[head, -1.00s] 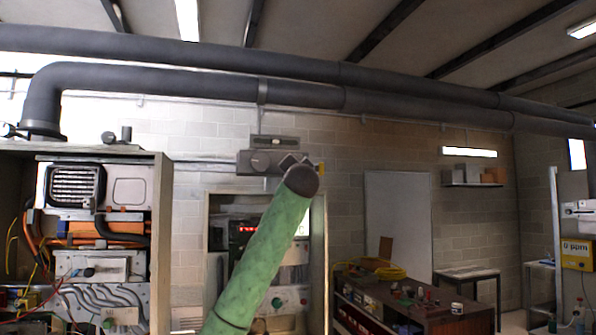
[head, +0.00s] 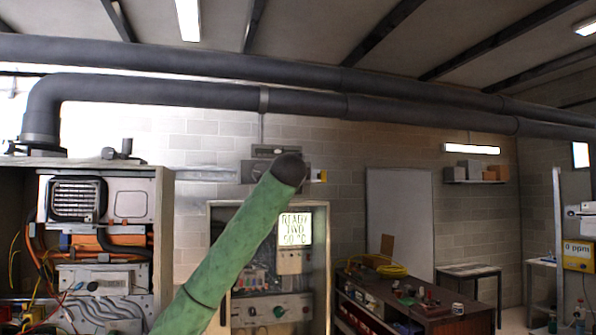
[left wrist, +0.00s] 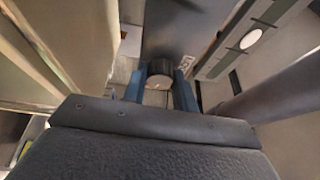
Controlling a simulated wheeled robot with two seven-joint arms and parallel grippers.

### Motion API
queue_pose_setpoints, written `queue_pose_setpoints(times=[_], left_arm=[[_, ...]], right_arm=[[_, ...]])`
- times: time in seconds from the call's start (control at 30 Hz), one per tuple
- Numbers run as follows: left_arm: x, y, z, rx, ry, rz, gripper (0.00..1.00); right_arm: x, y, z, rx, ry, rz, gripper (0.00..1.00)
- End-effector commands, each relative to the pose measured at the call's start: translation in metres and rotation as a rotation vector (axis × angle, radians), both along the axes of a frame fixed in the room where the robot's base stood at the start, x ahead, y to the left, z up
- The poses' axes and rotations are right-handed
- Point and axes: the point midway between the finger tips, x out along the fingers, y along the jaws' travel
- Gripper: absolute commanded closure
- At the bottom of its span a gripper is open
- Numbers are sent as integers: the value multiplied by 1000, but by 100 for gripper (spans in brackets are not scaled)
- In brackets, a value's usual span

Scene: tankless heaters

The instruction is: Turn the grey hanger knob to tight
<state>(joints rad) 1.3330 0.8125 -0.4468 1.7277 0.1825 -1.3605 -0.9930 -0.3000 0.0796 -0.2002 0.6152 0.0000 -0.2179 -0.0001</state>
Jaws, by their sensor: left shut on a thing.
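My green left arm reaches up from the bottom of the head view, and its dark rounded end covers most of the grey hanger bracket (head: 262,172) on the brick wall. The gripper and the knob are hidden behind the arm there. In the left wrist view my left gripper (left wrist: 160,86) has its two blue fingers on either side of a dark round knob (left wrist: 160,69) with a pale end, and is shut on it. Small lettering (left wrist: 186,63) lies just right of the knob, too small to read. My right gripper is in neither view.
Dark pipes (head: 180,92) run across above the bracket. Below is an open heater cabinet (head: 325,265) with a lit display (head: 294,229) reading "READY TWO 50 °C". A larger open cabinet (head: 163,240) stands left. A cluttered bench (head: 375,300) stands right.

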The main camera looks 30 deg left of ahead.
Motion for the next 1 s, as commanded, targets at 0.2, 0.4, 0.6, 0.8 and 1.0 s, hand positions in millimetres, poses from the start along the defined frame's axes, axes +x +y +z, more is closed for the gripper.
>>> queue_pose_setpoints(times=[0.2, 0.4, 0.6, 0.8, 1.0], left_arm=[[1, -1, 1, 58, 71, 0, 95], [1, -1, 0, 83, 98, -1, 95], [1, -1, -1, 88, 104, -2, 95], [1, -1, -1, 87, 105, -2, 95], [1, -1, -1, 87, 103, -1, 50]], right_arm=[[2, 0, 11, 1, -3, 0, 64], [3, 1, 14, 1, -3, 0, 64], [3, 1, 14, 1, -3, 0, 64], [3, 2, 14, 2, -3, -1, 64], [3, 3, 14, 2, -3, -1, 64]])
